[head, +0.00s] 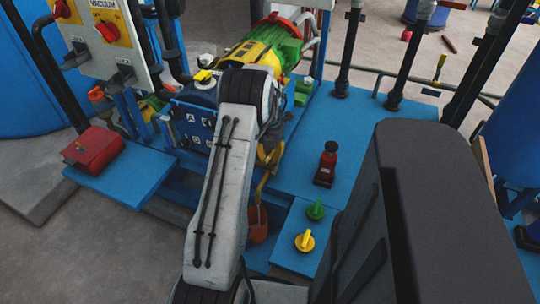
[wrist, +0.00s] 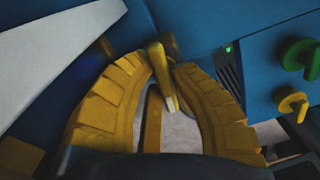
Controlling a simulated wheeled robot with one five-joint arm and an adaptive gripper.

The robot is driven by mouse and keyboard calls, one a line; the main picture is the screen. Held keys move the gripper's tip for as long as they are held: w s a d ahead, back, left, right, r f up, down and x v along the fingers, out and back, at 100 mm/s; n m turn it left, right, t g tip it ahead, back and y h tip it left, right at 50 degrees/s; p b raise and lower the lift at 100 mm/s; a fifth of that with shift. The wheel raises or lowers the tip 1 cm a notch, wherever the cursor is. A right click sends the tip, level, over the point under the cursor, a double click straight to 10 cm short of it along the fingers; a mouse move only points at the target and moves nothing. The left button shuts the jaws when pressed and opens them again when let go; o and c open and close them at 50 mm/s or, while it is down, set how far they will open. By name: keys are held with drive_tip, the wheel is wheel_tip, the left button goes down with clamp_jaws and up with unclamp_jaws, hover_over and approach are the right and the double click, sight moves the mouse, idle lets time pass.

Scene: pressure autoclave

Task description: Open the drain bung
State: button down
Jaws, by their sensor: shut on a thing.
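My gripper (wrist: 162,70) has two ribbed yellow fingers, curved inward and closed at their tips on a yellow handle (wrist: 156,58). This handle appears to belong to the drain bung. It is tilted, and its pale lower end points down between the fingertips. A thin yellow bar shows below it between the fingers; I cannot tell whether the two are joined. In the head view my gripper (head: 270,154) is mostly hidden behind my arm, beside the blue machine frame. The bung's body and its seat cannot be made out.
A green knob (head: 316,210) and a yellow knob (head: 305,241) stand on a blue panel to the right. A red-and-black device (head: 327,164) stands behind them. A reddish bucket (head: 258,224) is below the gripper. A red box (head: 94,149) sits left.

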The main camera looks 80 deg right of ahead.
sight(268, 157)
drive_tip(key=shift+w+n, duration=0.1)
drive_tip(key=shift+n, duration=1.2)
drive_tip(key=c, duration=1)
unclamp_jaws()
drive_tip(key=shift+w, duration=0.1)
drive_tip(key=shift+r, duration=0.1)
drive_tip(key=shift+d+r, duration=0.15)
drive_tip(key=shift+r, duration=0.4)
drive_tip(key=shift+a+r, duration=0.15)
drive_tip(key=shift+r, duration=1.5)
drive_tip(key=shift+a+r, duration=0.1)
drive_tip(key=shift+r, duration=1.55)
